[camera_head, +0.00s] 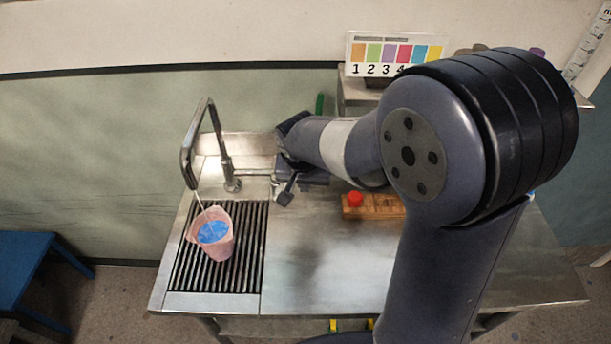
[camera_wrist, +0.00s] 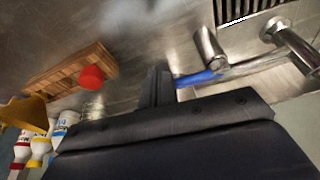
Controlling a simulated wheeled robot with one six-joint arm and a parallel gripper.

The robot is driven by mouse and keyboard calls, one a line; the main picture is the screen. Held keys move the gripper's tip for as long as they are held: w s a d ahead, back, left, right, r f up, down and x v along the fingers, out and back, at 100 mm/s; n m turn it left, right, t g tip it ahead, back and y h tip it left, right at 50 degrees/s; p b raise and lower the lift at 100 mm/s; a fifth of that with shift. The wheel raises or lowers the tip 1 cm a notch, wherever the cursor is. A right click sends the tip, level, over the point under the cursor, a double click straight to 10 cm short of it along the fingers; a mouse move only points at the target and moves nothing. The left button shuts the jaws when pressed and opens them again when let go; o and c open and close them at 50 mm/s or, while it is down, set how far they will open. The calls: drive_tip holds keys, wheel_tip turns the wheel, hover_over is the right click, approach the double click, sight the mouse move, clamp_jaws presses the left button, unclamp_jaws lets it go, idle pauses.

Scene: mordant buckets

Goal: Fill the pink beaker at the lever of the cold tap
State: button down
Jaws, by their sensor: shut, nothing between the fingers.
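The pink beaker (camera_head: 222,251) stands upright on the slatted drain under the tap spout (camera_head: 188,165). Blue liquid (camera_head: 212,232) shows inside it, and a thin pale line, like a stream of water, runs from the spout into it. In the wrist view the blue lever (camera_wrist: 200,78) sticks out from the metal tap body (camera_wrist: 209,47). My gripper (camera_wrist: 157,88) is shut and empty, with its fingertips close beside the lever's end; I cannot tell whether they touch. In the head view my gripper (camera_head: 286,190) is right of the tap, and the lever cannot be made out.
A wooden rack (camera_head: 378,206) with a red knob (camera_head: 355,199) stands on the steel counter right of my gripper. Several bottles (camera_wrist: 41,145) show at the wrist view's left edge. A numbered colour card (camera_head: 392,55) stands on the back shelf. The front counter (camera_head: 320,275) is clear.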

drive_tip(key=shift+w+d+f, duration=0.1)
drive_tip(key=shift+w, duration=0.75)
drive_tip(key=shift+w+d, duration=0.2)
drive_tip(key=shift+w, duration=0.6)
